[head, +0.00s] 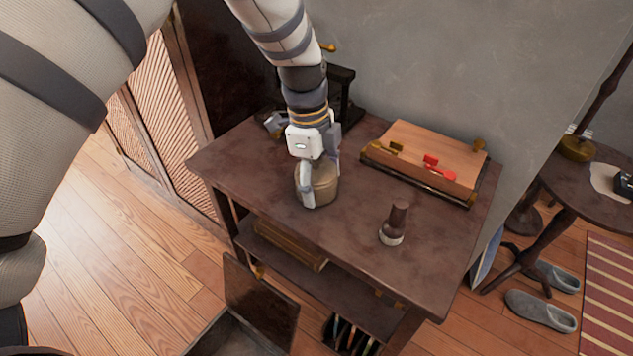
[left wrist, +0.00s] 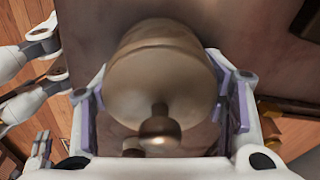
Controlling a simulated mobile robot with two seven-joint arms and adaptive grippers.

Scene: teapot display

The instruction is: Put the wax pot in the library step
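The wax pot, a round brass-coloured pot (head: 322,184), stands upright on the dark wooden table. My left gripper (head: 311,190) reaches down over it from above, one finger in front of its side. In the left wrist view the pot (left wrist: 160,75) with its round knob fills the space between the fingers. I cannot tell whether both pads press on it. A dark open box with a raised brown lid (head: 262,302), seemingly the library step, is on the floor before the table, cut off by the lower edge. White jointed parts at the left of the wrist view may be my right gripper (left wrist: 32,68).
On the table (head: 270,225) are a wooden writing slope (head: 430,155) with a red item, a dark-handled stamp (head: 395,223) and a black device (head: 340,95) at the back. A lower shelf holds a wooden box (head: 290,243). Slippers (head: 540,308) lie right. Floor at left is clear.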

